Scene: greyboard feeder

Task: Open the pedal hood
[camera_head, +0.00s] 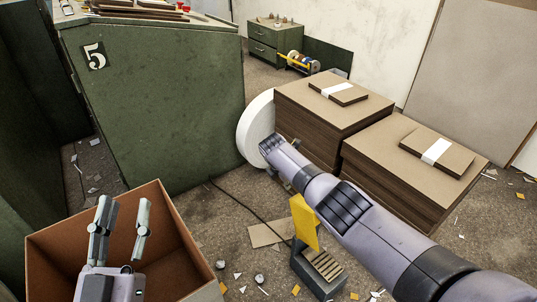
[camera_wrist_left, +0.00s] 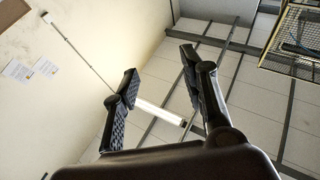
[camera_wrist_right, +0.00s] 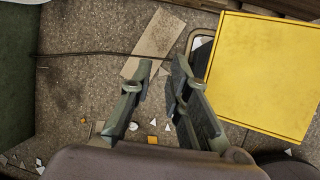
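The yellow pedal hood (camera_head: 304,222) stands steeply up at the back of a grey floor pedal (camera_head: 322,267), whose ribbed tread shows in front of it. In the right wrist view the hood (camera_wrist_right: 265,75) is a broad yellow panel at the right. My right gripper (camera_wrist_right: 163,66) points down with its fingers apart, left of the hood and empty; no contact shows. In the head view my right arm mostly hides it. My left gripper (camera_head: 124,204) is open and empty, in front of the cardboard box; in its wrist view (camera_wrist_left: 158,68) nothing is between the fingers.
A cardboard box (camera_head: 163,232) stands at lower left, beside a large green cabinet (camera_head: 160,110) marked 5. Greyboard stacks (camera_head: 310,108) stand behind my right arm, with a white disc (camera_head: 252,128) beside them. A dark cable (camera_head: 240,210) and scraps lie on the floor.

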